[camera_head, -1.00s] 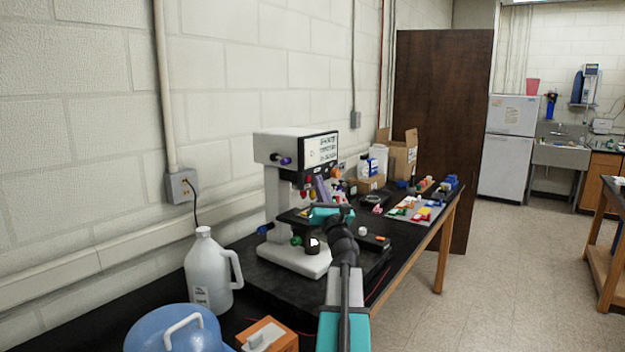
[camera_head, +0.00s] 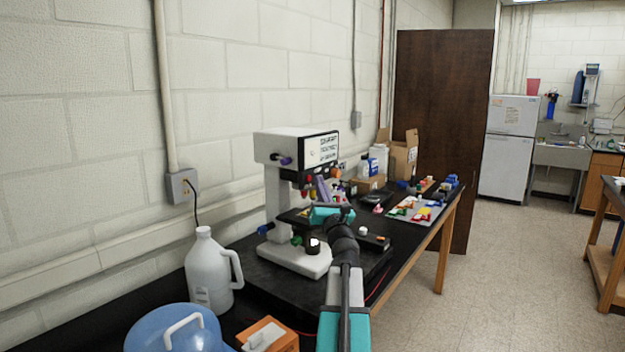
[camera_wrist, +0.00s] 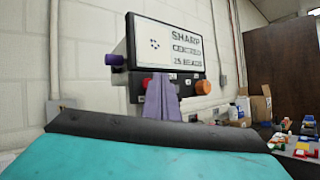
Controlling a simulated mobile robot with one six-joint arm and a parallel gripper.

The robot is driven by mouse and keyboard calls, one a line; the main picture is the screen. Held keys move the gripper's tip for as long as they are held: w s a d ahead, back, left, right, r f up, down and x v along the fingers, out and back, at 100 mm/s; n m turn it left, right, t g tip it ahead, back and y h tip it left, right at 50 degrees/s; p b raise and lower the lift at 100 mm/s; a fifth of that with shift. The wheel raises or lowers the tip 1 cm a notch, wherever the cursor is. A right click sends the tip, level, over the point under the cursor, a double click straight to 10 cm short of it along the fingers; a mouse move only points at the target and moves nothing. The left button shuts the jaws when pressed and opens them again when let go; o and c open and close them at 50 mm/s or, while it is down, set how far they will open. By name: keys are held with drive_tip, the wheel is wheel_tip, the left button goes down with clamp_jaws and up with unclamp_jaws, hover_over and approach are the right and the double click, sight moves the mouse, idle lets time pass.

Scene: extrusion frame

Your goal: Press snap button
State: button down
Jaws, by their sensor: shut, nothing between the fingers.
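A white and black microscope (camera_head: 297,147) stands on the bench, with a lit screen (camera_wrist: 172,45) on its head. In the wrist view the screen seems to read "SHARP CENTERED 25 BEADS". Below the screen are a red round button (camera_wrist: 147,84) and an orange round knob (camera_wrist: 203,87); I cannot read which is the snap button. My gripper (camera_wrist: 163,78) has purple fingers, shut and empty, pointing up between these two controls. The fingers also show in the head view (camera_head: 321,182). They hide part of the panel, and I cannot tell whether they touch it.
A purple knob (camera_wrist: 115,60) sticks out at the head's left. A white jug (camera_head: 210,272), a blue container (camera_head: 172,330) and an orange box (camera_head: 266,335) stand in front. Cardboard boxes (camera_head: 403,160) and a tray of coloured parts (camera_head: 417,207) lie beyond. Open floor is at right.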

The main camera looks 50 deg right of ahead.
drive_tip(key=shift+w+b, duration=0.85)
drive_tip(key=shift+b, duration=0.4)
idle(1.2)
drive_tip(key=shift+s, duration=0.85)
idle(0.4)
drive_tip(key=s, duration=0.5)
idle(0.5)
idle(0.7)
